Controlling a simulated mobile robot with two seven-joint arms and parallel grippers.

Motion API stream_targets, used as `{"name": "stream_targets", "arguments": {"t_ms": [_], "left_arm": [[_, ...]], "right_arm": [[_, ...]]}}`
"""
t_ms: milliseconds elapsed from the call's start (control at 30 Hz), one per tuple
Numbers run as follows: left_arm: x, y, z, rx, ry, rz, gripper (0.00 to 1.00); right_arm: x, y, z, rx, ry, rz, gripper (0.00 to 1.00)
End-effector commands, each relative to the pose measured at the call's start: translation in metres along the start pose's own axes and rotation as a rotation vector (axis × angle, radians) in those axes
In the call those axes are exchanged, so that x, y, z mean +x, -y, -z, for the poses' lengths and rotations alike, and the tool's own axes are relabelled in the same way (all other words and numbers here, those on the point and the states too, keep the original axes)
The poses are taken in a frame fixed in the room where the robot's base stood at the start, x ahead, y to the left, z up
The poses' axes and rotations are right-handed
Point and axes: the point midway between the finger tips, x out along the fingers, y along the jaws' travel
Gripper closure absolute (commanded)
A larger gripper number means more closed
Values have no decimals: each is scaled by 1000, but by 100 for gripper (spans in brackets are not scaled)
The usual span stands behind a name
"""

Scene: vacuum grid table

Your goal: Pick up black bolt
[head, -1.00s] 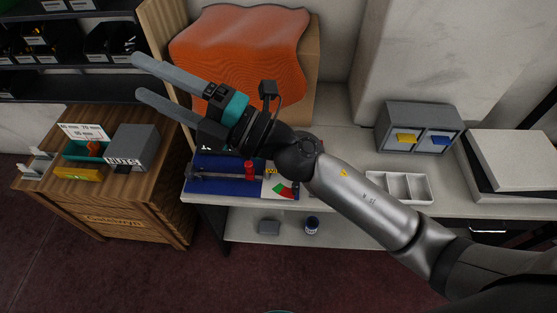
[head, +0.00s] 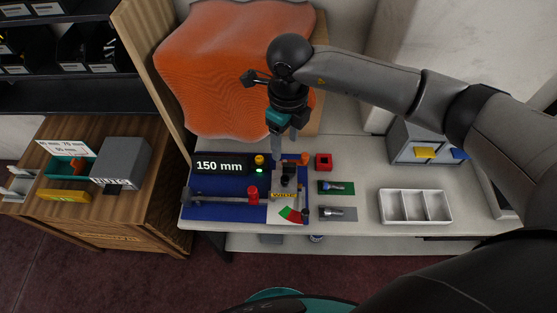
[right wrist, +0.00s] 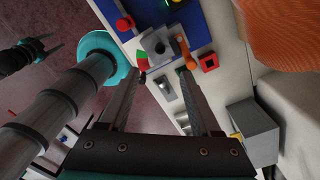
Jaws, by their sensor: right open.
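A small black piece (head: 288,170), which may be the black bolt, stands on the grey block at the right end of the blue measuring station (head: 215,210). It also shows in the right wrist view (right wrist: 160,47). A bolt lies on a green mat (head: 325,188) and a silver bolt (head: 332,211) on a grey mat. My right gripper (head: 277,158) points down beside the black piece, with open, empty fingers. It also shows in the right wrist view (right wrist: 162,73). A dark pronged part, probably my left gripper (right wrist: 46,46), is at that view's left; its opening is unclear.
A 150 mm display (head: 220,165), a red knob (head: 252,195) and an orange handle (head: 304,159) surround the block. A red square holder (head: 323,161) and white divided tray (head: 415,207) stand to the right. An orange draped panel (head: 230,70) rises behind.

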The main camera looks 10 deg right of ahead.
Motion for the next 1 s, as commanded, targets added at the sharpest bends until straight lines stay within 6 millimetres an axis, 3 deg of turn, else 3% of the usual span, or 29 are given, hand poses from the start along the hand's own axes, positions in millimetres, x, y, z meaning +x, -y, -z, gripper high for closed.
{"name": "stream_targets", "arguments": {"t_ms": [67,167,300,433,600,833,1000], "left_arm": [[0,1,3,1,-4,1,43],[0,-2,-10,1,14,-2,43],[0,-6,-33,1,51,-7,43],[1,-7,-43,2,66,-10,43],[4,-7,-40,2,61,-9,43],[5,-5,-23,3,34,-6,43],[7,-5,-22,3,32,-6,43]], "right_arm": [[2,2,2,2,-7,8,36],[13,3,3,4,-12,10,36],[42,2,3,3,-12,7,36],[70,2,3,3,-10,7,36],[94,3,2,2,-8,8,36],[110,1,3,1,-8,7,36],[136,-2,5,2,-8,7,36]]}}
